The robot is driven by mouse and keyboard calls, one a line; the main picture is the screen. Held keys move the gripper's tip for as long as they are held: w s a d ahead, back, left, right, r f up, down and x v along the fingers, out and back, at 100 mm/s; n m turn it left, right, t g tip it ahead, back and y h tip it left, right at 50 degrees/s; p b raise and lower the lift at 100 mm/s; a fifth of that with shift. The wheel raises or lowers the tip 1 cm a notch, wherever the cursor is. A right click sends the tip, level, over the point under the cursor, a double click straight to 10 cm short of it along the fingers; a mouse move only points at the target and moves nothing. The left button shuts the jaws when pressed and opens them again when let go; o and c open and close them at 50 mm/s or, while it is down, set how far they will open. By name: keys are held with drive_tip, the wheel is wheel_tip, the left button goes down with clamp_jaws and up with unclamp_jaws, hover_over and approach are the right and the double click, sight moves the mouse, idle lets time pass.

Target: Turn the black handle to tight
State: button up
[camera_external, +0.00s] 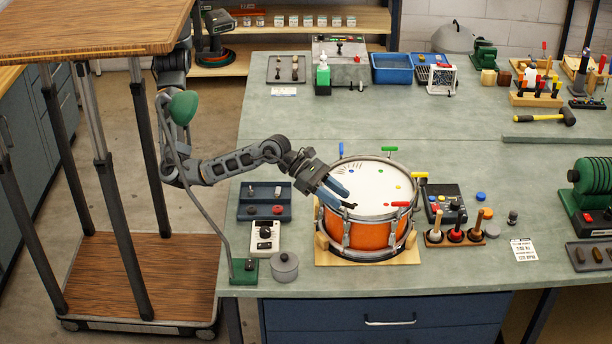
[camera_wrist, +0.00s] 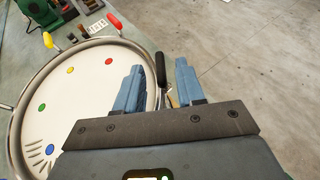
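The drum (camera_external: 362,235) has an orange shell, a white head and a pale metal rim; its head also shows in the wrist view (camera_wrist: 85,105). The black handle (camera_external: 349,205) is at the drum's near left edge, partly hidden by my fingers. In the wrist view the black handle (camera_wrist: 160,68) stands at the rim, between my two blue fingers, with its lower end on a metal fitting. My gripper (camera_external: 337,194) is open around the handle; a gap shows between the handle and each finger in the wrist view. I cannot read any tight mark.
Blue (camera_external: 341,150), green (camera_external: 389,149), yellow (camera_external: 419,175) and red (camera_external: 400,204) handles stand around the rim. Coloured dots mark the head. A black control box (camera_external: 446,203) and a rack of wooden-handled tools (camera_external: 456,236) stand right of the drum.

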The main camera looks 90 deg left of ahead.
sight(345, 202)
drive_tip(key=shift+x, duration=2.75)
clamp_jaws()
